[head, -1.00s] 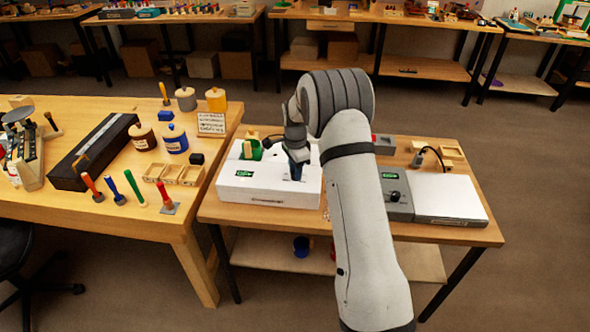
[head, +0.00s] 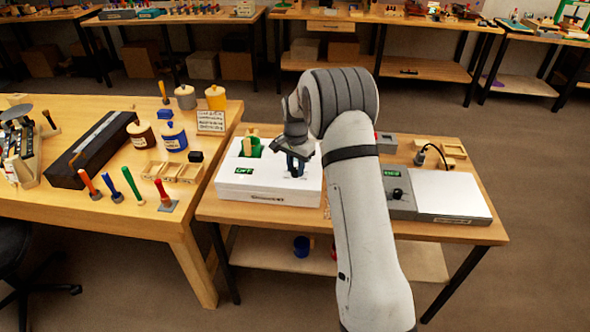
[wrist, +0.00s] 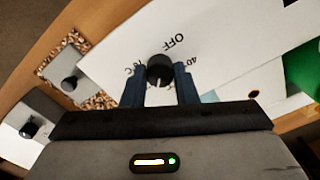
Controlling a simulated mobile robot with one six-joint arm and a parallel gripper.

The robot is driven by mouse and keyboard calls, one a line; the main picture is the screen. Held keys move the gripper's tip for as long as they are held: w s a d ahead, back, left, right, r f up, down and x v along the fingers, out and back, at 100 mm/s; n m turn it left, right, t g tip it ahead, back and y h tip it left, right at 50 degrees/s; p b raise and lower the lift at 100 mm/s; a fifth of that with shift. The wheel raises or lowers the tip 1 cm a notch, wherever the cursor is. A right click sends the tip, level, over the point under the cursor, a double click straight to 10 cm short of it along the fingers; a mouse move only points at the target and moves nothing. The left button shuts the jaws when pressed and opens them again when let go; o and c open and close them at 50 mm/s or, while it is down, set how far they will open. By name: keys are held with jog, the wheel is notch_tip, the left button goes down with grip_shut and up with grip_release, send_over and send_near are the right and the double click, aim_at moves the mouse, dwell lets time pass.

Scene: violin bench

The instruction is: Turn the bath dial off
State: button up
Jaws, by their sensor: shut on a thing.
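The bath is a white box (head: 262,190) on the small table, with a green display (head: 244,171) on its top that appears to read OFF. Its black dial (wrist: 160,69) shows in the wrist view between the two blue fingers of my gripper (wrist: 160,76). A white mark shows on the dial's lower side there, and the printed word OFF (wrist: 166,42) stands above the dial, upside down. In the head view my gripper (head: 296,172) is over the right part of the box, shut on the dial, which is mostly hidden there.
A green vessel (head: 251,146) sits in the back left of the bath. To the right is a grey unit (head: 399,196) with its own black knob and green display, beside a white plate (head: 449,195). A wooden bench (head: 120,212) with jars and tools stands left.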

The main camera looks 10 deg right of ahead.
jog(key=n+b, duration=0.1)
jog(key=n, duration=0.3)
jog(key=shift+n, duration=0.3)
jog(key=n+b, duration=0.1)
jog(key=n, duration=0.2)
jog(key=shift+r+n, duration=0.1)
jog(key=shift+n, duration=0.2)
jog(key=n, duration=0.4)
jog(key=shift+w+n, duration=0.1)
jog(key=shift+n, duration=0.2)
jog(key=n+b, duration=0.1)
jog(key=n, duration=0.3)
jog(key=shift+n, duration=0.3)
jog(key=n, duration=0.3)
jog(key=shift+n, duration=0.3)
jog(key=n, duration=0.4)
jog(key=shift+r, duration=0.1)
jog(key=n, duration=0.4)
jog(key=shift+b, duration=0.3)
jog(key=shift+n, duration=1.8)
